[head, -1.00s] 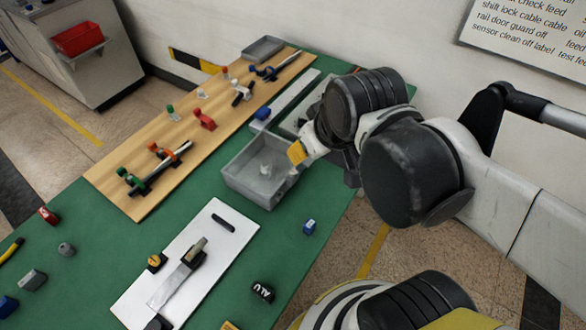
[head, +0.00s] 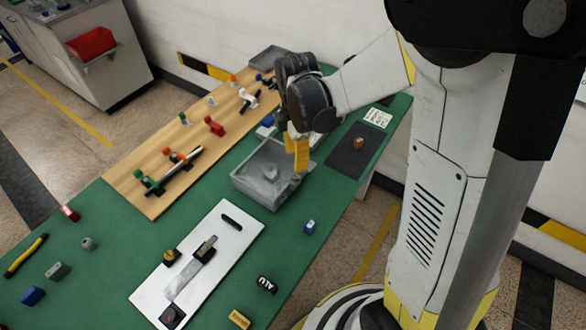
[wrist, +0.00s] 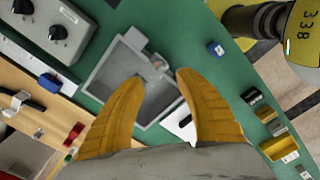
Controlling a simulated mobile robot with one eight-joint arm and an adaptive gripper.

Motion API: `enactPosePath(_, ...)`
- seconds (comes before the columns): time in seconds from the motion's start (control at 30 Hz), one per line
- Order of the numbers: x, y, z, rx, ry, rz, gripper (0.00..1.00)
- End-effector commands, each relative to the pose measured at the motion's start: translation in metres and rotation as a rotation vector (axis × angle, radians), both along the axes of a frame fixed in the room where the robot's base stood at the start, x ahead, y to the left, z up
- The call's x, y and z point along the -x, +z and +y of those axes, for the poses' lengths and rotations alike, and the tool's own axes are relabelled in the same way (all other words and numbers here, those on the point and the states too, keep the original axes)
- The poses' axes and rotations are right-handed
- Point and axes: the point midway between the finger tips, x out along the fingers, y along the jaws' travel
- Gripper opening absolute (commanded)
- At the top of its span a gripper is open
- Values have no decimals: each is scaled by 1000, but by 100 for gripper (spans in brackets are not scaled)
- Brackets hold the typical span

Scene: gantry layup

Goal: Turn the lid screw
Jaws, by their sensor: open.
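The grey open tray (head: 245,182) stands on the green table, with a small grey piece (head: 270,172) inside it. I cannot tell whether this piece is the lid screw. My gripper (head: 298,160) points down over the tray's right side. In the wrist view its two yellow fingers (wrist: 158,80) are spread apart with nothing between them.
A white board (head: 232,225) with a metal bar lies in front of the tray. A wooden board (head: 145,200) with clamps and coloured parts runs along the left. A blue block (head: 310,227) and a dark mat (head: 345,160) lie to the right. A control box (wrist: 55,25) shows in the wrist view.

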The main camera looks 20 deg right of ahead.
Motion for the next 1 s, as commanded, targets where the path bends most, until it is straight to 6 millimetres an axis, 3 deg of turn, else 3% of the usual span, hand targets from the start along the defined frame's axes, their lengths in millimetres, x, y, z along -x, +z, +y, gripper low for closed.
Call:
enactPosePath(0.03,0,-14,0,0,0,0,41)
enactPosePath(0.2,0,-49,0,0,-2,-1,41)
enactPosePath(0.4,-1,-76,0,0,-2,-2,41)
enactPosePath(0.8,0,-82,0,0,-3,-2,41)
enactPosePath(0.93,0,-82,0,0,-3,-2,3)
enactPosePath(1.0,0,-82,0,0,-3,-2,0)
